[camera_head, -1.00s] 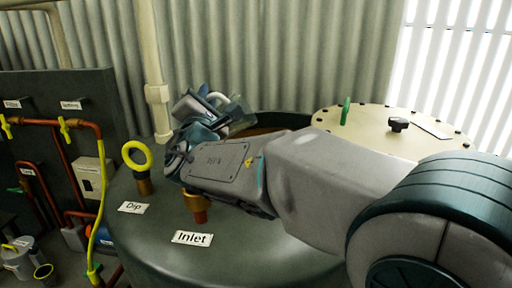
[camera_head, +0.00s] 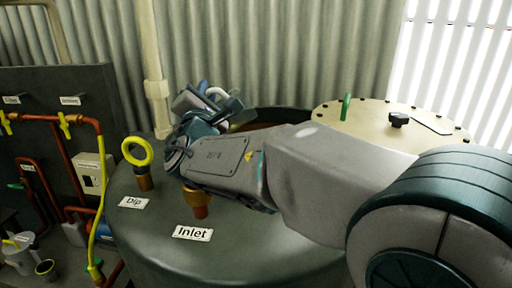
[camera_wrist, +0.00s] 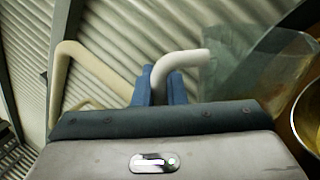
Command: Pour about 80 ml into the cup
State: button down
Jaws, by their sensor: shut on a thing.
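My gripper (camera_head: 208,108) is above the dark green tank, its blue fingers (camera_wrist: 160,88) closed around a pale curved handle (camera_wrist: 182,62). The handle also shows between the fingers in the head view (camera_head: 218,93). It appears to belong to a clear greenish vessel (camera_wrist: 252,65), partly cut off at the right of the wrist view. Its contents cannot be made out. A small dark cup with a yellowish rim (camera_head: 46,268) stands at the lower left of the head view, well away from my gripper.
The tank top (camera_head: 245,250) carries a yellow ring handle (camera_head: 137,152) and a brass inlet fitting (camera_head: 198,203). A cream lid (camera_head: 370,120) lies behind my arm. A grey can (camera_head: 17,252) stands beside the cup. Pipes and a yellow hose (camera_head: 98,200) run at left.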

jog(key=shift+w+a+r+n, duration=0.1)
jog(key=shift+a+r+n, duration=0.1)
jog(key=shift+n, duration=0.4)
jog(key=shift+a+f+n+y, duration=0.1)
jog(key=shift+a+n+y, duration=0.05)
jog(key=shift+n+y, duration=0.2)
jog(key=shift+p, duration=0.3)
jog(key=shift+w+a+f+n+g+y+p, duration=0.2)
jog(key=shift+a+n+g+y+p, duration=0.25)
jog(key=shift+n, duration=0.4)
jog(key=w+a+f+n+g+p, duration=0.1)
jog(key=a+f+n+g+p, duration=0.1)
jog(key=a+n+p, duration=0.4)
jog(key=shift+w+f+n+y+p, duration=0.25)
jog(key=shift+n+y+p, duration=0.15)
jog(key=shift+n+p, duration=0.6)
jog(key=shift+s+g, duration=0.1)
jog(key=shift+g, duration=0.15)
